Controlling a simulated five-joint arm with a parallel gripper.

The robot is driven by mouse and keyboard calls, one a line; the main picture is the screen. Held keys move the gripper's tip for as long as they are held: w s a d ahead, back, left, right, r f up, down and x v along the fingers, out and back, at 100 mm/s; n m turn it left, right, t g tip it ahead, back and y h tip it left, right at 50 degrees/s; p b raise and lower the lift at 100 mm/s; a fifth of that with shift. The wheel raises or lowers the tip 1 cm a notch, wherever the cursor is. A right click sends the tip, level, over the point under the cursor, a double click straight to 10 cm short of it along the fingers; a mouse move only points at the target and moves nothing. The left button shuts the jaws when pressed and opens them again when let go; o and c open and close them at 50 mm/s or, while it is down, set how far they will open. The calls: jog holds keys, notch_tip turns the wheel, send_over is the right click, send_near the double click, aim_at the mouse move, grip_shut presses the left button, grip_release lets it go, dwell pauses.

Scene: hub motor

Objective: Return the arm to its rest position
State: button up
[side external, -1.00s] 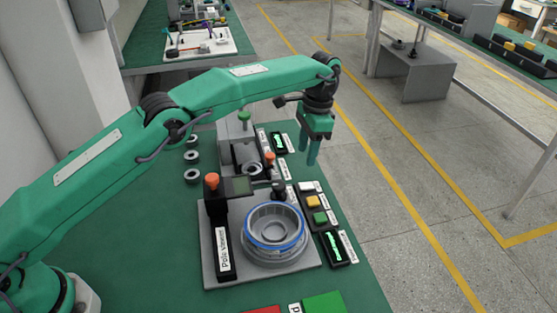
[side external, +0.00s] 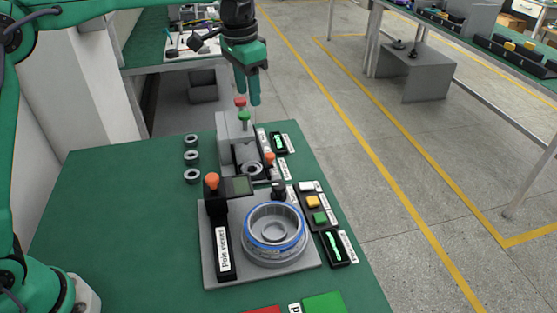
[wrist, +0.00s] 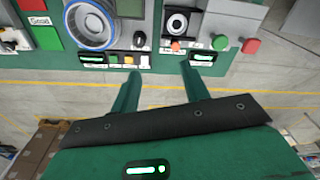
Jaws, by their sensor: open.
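My gripper (side external: 248,90) is raised over the far end of the green bench in the side view, pointing down. Its two green fingers are apart with nothing between them, which also shows in the wrist view (wrist: 160,85). The grey fixture with the blue-ringed hub motor (side external: 273,235) stands on the bench, well away from the gripper. The hub motor also shows at the top of the wrist view (wrist: 90,22).
The green bench top (side external: 110,220) is mostly clear at left, with several small rings (side external: 191,156) beside a second grey station (side external: 240,150). Orange, red and green knobs stand up from the stations. A back bench (side external: 185,65) stands behind. Open floor lies to the right.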

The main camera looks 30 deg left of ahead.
jog(key=s+a+r+n+t, duration=0.1)
jog(key=s+a+r, duration=0.35)
jog(key=s, duration=0.25)
jog(key=s+a+f+n+t, duration=0.1)
jog(key=s+a+f, duration=0.1)
jog(key=s, duration=0.5)
jog(key=s+a+f+n+t, duration=0.1)
jog(key=s+a+f+n, duration=0.1)
jog(key=s, duration=0.5)
jog(key=s+a+f+n+t, duration=0.1)
jog(key=s+a+f, duration=0.2)
jog(key=s, duration=0.4)
jog(key=shift+s+a+t, duration=0.25)
jog(key=shift+a+t, duration=0.05)
jog(key=shift+a, duration=0.05)
jog(key=shift+f, duration=0.1)
